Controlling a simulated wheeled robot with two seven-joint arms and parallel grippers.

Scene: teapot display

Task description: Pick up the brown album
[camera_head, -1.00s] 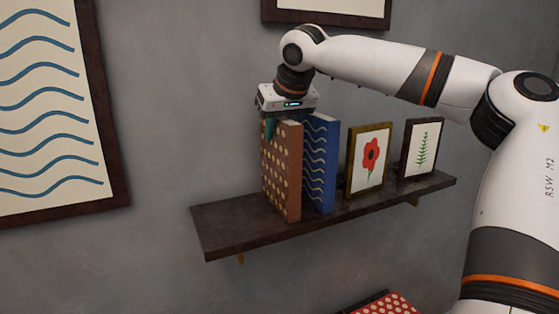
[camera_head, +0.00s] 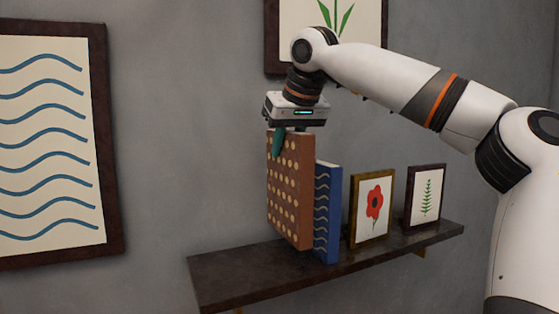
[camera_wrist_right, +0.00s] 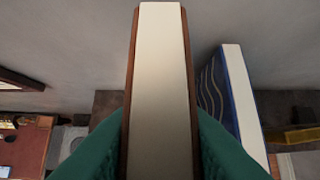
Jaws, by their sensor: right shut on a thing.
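The brown album (camera_head: 290,195) has pale dots and hangs upright above the dark shelf, its lower edge apart from the shelf top. My right gripper (camera_head: 279,143) holds it from above, with a teal finger on its near face. In the right wrist view the album (camera_wrist_right: 160,75) shows its pale page edge between the two green fingers of my right gripper (camera_wrist_right: 160,150), which are shut on it. My left gripper is not in view.
A blue album (camera_head: 327,210) with wavy lines stands on the shelf (camera_head: 230,275) just right of the brown one. It also shows in the wrist view (camera_wrist_right: 218,100). A poppy frame (camera_head: 373,208) and a fern frame (camera_head: 426,197) stand farther right. The shelf's left part is clear.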

